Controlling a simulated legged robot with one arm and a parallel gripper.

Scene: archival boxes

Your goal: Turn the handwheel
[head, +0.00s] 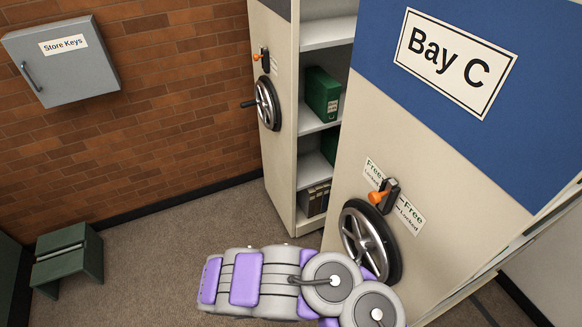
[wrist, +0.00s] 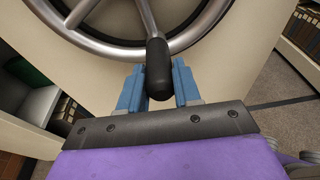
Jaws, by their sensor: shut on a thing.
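In the head view my grey and purple arm reaches the wheel's lower edge and hides the fingers and knob. An orange-tipped lock lever (head: 382,194) sits above the wheel between Free/Locked labels.
A second shelving unit (head: 284,150) stands behind, with its own handwheel (head: 267,103) and green boxes (head: 322,94) on its shelves. A grey Store Keys cabinet (head: 62,62) hangs on the brick wall. A green step stool (head: 68,259) stands at left. Carpet (head: 150,255) between is clear.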

